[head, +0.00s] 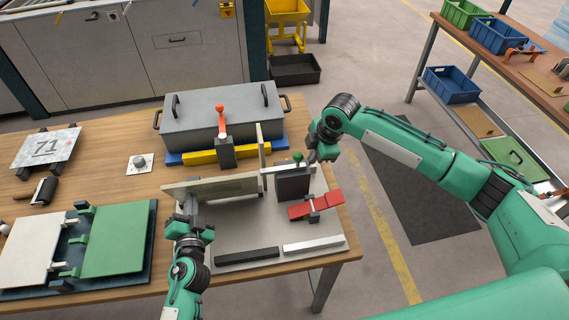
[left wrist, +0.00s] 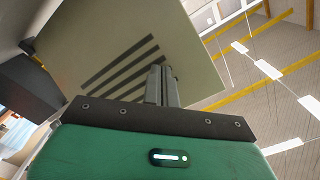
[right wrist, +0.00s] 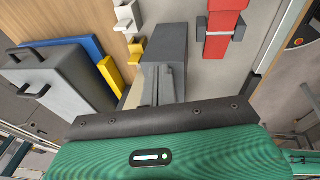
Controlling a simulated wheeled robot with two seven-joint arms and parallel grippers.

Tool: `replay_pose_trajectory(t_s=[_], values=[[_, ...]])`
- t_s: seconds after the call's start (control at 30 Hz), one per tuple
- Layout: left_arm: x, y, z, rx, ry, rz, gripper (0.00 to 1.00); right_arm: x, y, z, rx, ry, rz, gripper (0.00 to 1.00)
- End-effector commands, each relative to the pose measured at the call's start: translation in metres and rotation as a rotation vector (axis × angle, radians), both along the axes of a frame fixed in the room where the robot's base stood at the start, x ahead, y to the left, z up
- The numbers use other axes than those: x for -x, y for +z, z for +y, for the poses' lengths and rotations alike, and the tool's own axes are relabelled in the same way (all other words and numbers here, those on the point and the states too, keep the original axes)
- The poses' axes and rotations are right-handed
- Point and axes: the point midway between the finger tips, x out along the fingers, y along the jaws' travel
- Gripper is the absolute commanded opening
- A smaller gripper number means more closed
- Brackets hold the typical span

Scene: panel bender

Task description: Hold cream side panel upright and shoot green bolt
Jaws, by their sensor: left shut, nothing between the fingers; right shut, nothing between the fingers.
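The cream side panel (head: 222,187) stands on edge, roughly upright, on a grey plate (head: 230,235). Its broad face, with dark stripes, fills much of the left wrist view (left wrist: 120,60). My left gripper (head: 187,203) is shut and empty, in front of the panel's left end; I cannot tell if its fingertips touch it. The green bolt knob (head: 298,157) sits on top of a dark grey block (head: 293,183). My right gripper (head: 312,157) is shut and empty, just right of the knob. The right wrist view shows the block (right wrist: 166,50) beyond the fingers but hides the knob.
A red clamp-like part (head: 315,205) lies right of the block. A dark bar (head: 247,256) and a light bar (head: 313,245) lie along the front. A grey lidded box (head: 220,115) and a yellow bar (head: 212,157) are behind. Green and white panels lie left.

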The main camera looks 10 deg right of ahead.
Motion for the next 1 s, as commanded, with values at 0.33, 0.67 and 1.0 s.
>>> replay_pose_trajectory(t_s=[0.33, 0.67, 1.0], values=[[-0.018, 0.000, 0.000, 0.000, 0.000, 0.000, 0.00, 0.000, 0.000, 0.000, 0.000, 0.000, 0.000, 0.00], [-0.026, 0.000, 0.000, 0.001, 0.000, 0.001, 0.00, 0.000, 0.000, 0.000, 0.000, 0.000, 0.000, 0.00], [-0.029, 0.000, 0.000, 0.001, 0.000, 0.000, 0.00, 0.000, 0.000, 0.000, 0.000, 0.000, 0.000, 0.00]])
